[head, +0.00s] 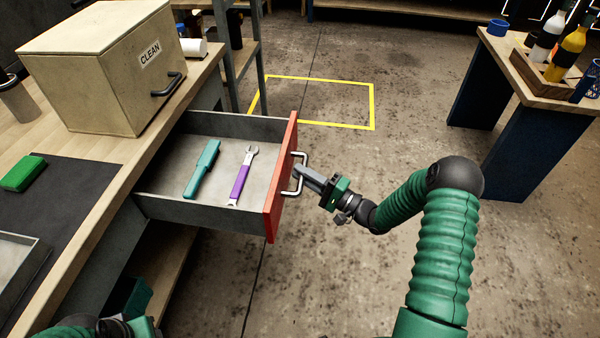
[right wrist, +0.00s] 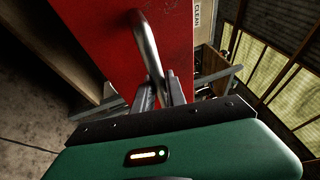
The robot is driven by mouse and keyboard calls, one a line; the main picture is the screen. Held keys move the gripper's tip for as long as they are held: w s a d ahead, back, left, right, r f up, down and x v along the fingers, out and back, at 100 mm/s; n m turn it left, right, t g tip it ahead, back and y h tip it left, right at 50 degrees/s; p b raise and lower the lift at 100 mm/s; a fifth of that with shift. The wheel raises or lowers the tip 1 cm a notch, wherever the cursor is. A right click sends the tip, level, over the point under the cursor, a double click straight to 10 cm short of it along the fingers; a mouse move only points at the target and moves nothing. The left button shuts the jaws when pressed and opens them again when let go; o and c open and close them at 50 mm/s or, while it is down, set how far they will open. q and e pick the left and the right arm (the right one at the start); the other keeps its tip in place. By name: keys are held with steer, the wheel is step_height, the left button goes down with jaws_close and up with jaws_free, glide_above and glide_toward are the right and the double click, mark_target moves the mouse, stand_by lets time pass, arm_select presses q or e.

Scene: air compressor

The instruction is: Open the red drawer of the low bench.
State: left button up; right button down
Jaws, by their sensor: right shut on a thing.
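The drawer with a red front (head: 281,185) stands pulled well out of the low bench (head: 120,180). Its grey inside shows, with a teal tool (head: 203,168) and a purple-handled wrench (head: 241,178) lying in it. My right gripper (head: 303,176) is shut on the metal handle (head: 299,160) of the drawer. In the right wrist view the fingers (right wrist: 161,92) close around the handle bar (right wrist: 147,45), in front of the red drawer face (right wrist: 95,35). Of my left arm only a part shows at the bottom left of the head view; its fingers are not seen.
A box marked CLEAN (head: 105,75) stands on the bench top, beside a dark mat (head: 60,190) with a green block (head: 23,173). A second table (head: 530,85) with bottles stands at the right. The floor (head: 330,270) in front of the drawer is clear.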

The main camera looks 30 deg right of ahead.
steer(key=shift+s+a+f, duration=0.1)
steer(key=shift+f, duration=0.25)
steer(key=c, duration=1.4)
jaws_free()
steer(key=shift+o, duration=0.2)
steer(key=shift+r, duration=0.15)
steer(key=p+v, duration=0.4)
steer(key=v, duration=1.2)
steer(key=shift+s+d, duration=0.25)
steer(key=shift+d, duration=0.1)
